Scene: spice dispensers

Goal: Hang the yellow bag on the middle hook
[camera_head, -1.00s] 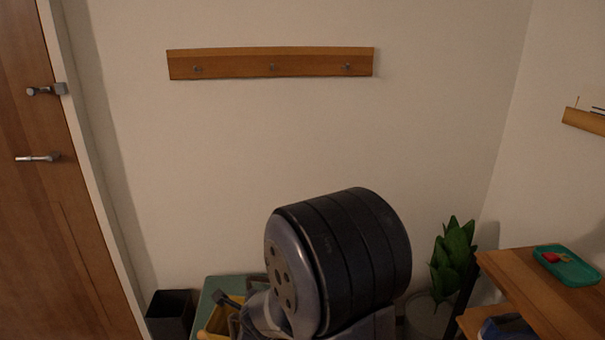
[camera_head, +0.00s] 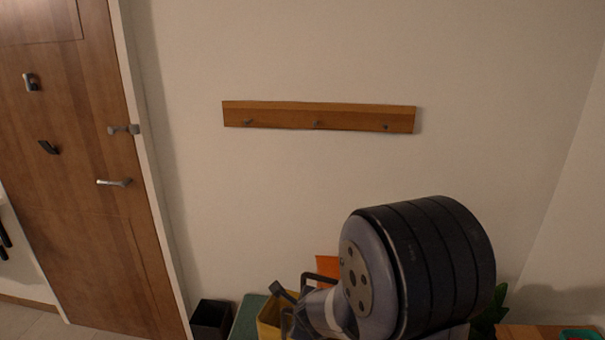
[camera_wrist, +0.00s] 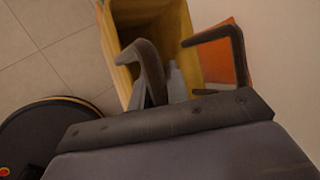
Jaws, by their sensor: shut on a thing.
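The yellow bag (camera_head: 268,318) is low in the head view, partly hidden by my arm. In the wrist view the yellow bag (camera_wrist: 117,55) is open at the top, with its dark inside showing. My gripper (camera_head: 296,292) has its fingers at the bag's upper edge; in the wrist view the gripper (camera_wrist: 172,62) is around part of the bag's wall. The exact contact is hard to see. The middle hook (camera_head: 316,124) is a small metal peg on the wooden rail (camera_head: 350,116), well above my gripper and empty.
The left hook (camera_head: 247,122) and right hook (camera_head: 386,127) are empty. An orange item (camera_head: 327,266) is just behind my gripper. A black bin (camera_head: 211,318) and a green surface (camera_head: 247,318) are low on the left. The door (camera_head: 75,190) stands left. The wall below the rail is clear.

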